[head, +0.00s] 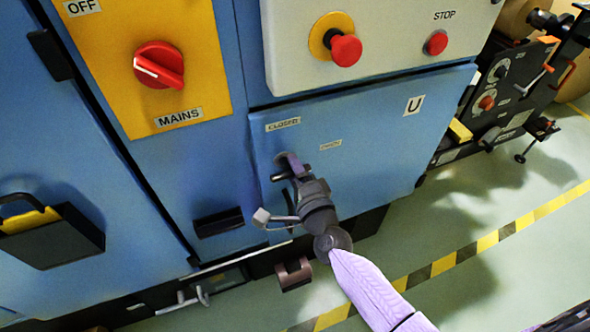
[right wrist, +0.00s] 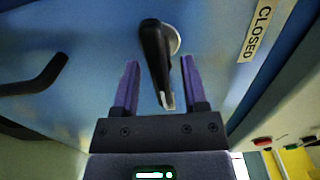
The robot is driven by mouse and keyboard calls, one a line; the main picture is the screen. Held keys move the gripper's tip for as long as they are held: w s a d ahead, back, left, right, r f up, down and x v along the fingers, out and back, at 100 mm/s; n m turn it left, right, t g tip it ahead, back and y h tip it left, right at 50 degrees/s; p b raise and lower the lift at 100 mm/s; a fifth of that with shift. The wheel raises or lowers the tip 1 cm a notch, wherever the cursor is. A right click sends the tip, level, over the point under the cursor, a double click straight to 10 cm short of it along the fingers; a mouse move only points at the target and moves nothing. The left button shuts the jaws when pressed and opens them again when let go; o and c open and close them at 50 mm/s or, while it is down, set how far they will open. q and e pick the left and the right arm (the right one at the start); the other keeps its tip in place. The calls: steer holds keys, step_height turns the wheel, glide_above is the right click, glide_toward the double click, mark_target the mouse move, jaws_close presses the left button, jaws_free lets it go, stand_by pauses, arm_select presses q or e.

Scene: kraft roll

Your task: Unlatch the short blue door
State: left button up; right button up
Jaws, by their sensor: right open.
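The short blue door (head: 385,140) is shut, low on the machine, marked "U" and carrying "CLOSED" (head: 283,124) and "OPEN" (head: 330,145) labels. My right gripper (head: 284,170) is in front of its left part, below the "CLOSED" label, and largely hides the latch in the head view. In the right wrist view, the black latch handle (right wrist: 155,50) stands out from the blue face. The open fingers of my right gripper (right wrist: 159,65) are on either side of it, with visible gaps. My left gripper is not in view.
Above the door is a pale panel with red buttons (head: 346,50). A yellow panel with the red mains switch (head: 158,65) is at upper left. A black handle (head: 50,233) is on the left door. Open floor with a striped line (head: 490,240) lies at right.

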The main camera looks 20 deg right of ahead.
steer(key=shift+s, duration=0.1)
steer(key=s+p, duration=0.1)
steer(key=s, duration=0.8)
steer(key=shift+s+d+p, duration=0.15)
steer(key=shift+s+p, duration=0.25)
